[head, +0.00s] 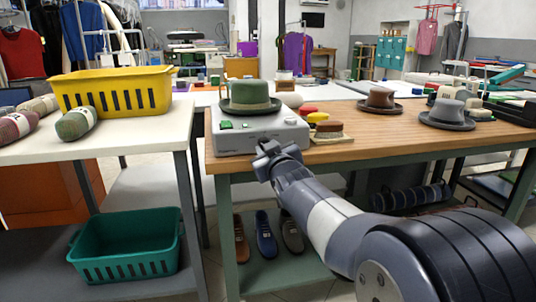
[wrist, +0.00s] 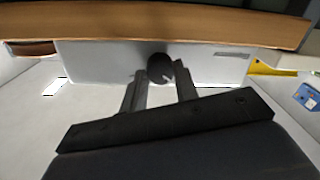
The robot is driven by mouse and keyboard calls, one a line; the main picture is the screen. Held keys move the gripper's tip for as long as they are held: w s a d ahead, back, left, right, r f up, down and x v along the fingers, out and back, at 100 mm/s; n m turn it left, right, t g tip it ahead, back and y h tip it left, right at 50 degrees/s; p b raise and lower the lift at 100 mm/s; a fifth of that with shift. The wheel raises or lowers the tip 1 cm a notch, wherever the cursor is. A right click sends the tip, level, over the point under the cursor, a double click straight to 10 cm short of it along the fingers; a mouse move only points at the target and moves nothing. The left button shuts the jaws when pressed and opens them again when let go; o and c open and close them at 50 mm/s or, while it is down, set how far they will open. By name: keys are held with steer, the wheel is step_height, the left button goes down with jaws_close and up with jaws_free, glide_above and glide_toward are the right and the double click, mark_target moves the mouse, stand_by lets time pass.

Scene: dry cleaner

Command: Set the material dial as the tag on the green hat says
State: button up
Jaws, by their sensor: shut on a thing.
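The green hat (head: 249,94) sits on top of a light grey machine (head: 235,140) at the near left corner of the wooden table. No readable tag shows on it. My gripper (head: 266,150) is at the machine's front face, below the hat, and hides part of that face. In the wrist view, the dial (wrist: 160,67) is a dark round knob with a light mark, on the machine's pale front panel (wrist: 100,62). My two fingers (wrist: 160,88) are shut on the dial, one on each side. No setting labels can be read.
Brown (head: 380,99) and grey (head: 447,114) hats stand on the wooden table (head: 400,135), with brushes (head: 327,130) beside the machine. A yellow basket (head: 113,90) stands on the left table; a green basket (head: 125,245) is below. Shoes (head: 265,235) stand under the wooden table.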

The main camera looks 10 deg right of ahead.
steer(key=shift+n, duration=0.6)
steer(key=o, duration=1)
steer(key=shift+s, duration=0.1)
steer(key=shift+s+d+r+p, duration=0.1)
steer(key=shift+s+p, duration=0.45)
steer(key=shift+s, duration=2.15)
steer(key=shift+s+d+r+p, duration=0.1)
steer(key=shift+s+p, duration=0.45)
steer(key=shift+s, duration=2.1)
steer(key=shift+w+f, duration=0.1)
